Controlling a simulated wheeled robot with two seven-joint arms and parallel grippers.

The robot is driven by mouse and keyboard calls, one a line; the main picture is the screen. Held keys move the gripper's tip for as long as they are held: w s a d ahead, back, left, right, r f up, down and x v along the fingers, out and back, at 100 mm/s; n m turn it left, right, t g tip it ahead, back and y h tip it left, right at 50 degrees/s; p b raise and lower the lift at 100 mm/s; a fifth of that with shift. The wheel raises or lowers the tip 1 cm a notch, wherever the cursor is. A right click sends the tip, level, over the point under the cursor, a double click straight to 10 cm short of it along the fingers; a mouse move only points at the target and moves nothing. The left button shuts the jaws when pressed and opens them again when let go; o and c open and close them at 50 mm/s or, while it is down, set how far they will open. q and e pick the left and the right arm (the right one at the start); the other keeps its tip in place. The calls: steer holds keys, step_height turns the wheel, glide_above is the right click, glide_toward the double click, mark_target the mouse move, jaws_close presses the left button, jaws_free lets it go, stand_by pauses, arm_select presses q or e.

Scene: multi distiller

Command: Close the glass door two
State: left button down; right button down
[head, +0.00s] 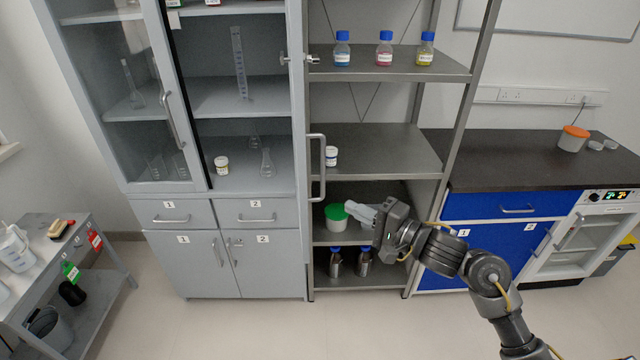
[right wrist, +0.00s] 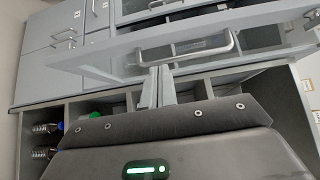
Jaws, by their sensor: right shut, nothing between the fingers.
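Glass door two (head: 302,215) of the grey cabinet is open. It is swung out toward me and seen almost edge-on in the head view, with its bar handle (head: 322,168) on the right side. In the right wrist view the door (right wrist: 95,66) crosses the upper part, with its handle (right wrist: 205,52) just beyond the fingers. My right gripper (head: 350,208) is shut and empty, to the right of the door and below the handle. Its fingertips (right wrist: 160,72) show close to the door; I cannot tell whether they touch. My left gripper is not in view.
Glass door one (head: 150,90) is closed. An open grey shelf rack (head: 385,150) stands right of the cabinet, holding blue-capped bottles (head: 385,50), a green-lidded jar (head: 336,217) and brown bottles (head: 335,263) near my right arm. The floor (head: 240,325) in front is clear.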

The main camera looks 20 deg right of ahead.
steer(key=p+x, duration=0.1)
steer(key=x, duration=0.9)
steer(key=shift+p, duration=0.3)
steer(key=shift+r, duration=0.15)
